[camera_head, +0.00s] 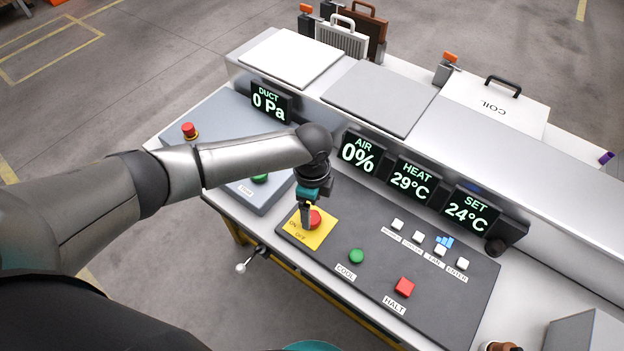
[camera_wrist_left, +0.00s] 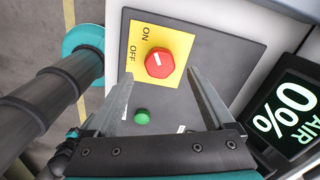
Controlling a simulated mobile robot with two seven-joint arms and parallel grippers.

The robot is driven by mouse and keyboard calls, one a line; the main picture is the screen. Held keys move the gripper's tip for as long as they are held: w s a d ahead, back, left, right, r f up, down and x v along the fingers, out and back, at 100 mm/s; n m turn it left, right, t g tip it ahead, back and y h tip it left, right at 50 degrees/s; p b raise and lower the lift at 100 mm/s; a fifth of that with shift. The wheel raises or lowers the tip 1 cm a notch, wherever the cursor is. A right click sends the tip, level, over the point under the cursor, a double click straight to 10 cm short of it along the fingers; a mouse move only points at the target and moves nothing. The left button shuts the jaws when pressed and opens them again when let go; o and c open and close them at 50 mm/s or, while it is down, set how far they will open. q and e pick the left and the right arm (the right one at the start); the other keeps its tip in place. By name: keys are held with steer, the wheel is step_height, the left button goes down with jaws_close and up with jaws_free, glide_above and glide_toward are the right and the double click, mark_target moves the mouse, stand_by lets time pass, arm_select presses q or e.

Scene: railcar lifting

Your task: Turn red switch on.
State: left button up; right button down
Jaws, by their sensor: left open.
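The red switch (camera_head: 314,219) is a rotary knob on a yellow plate (camera_head: 298,236) marked ON and OFF, at the left end of the dark control panel. In the left wrist view the red switch (camera_wrist_left: 158,63) is faceted and has a short white mark on its face; which label the mark points to is hard to tell. My left gripper (camera_head: 307,220) points down at the switch and hides part of it in the head view. In the left wrist view my left gripper (camera_wrist_left: 159,75) is open, its fingertips on either side of the knob; contact cannot be told. My right gripper is not in view.
A green COOL button (camera_head: 356,256), a red HALT button (camera_head: 404,287) and several white buttons share the panel. The AIR display (camera_head: 359,152) reads 0% just behind the switch. A red mushroom button (camera_head: 189,130) stands on the grey panel at left.

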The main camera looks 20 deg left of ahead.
mark_target(312, 217)
arm_select(q)
step_height(312, 217, up, 11)
steer(key=p, duration=0.1)
steer(key=shift+r, duration=0.1)
stand_by(0.5)
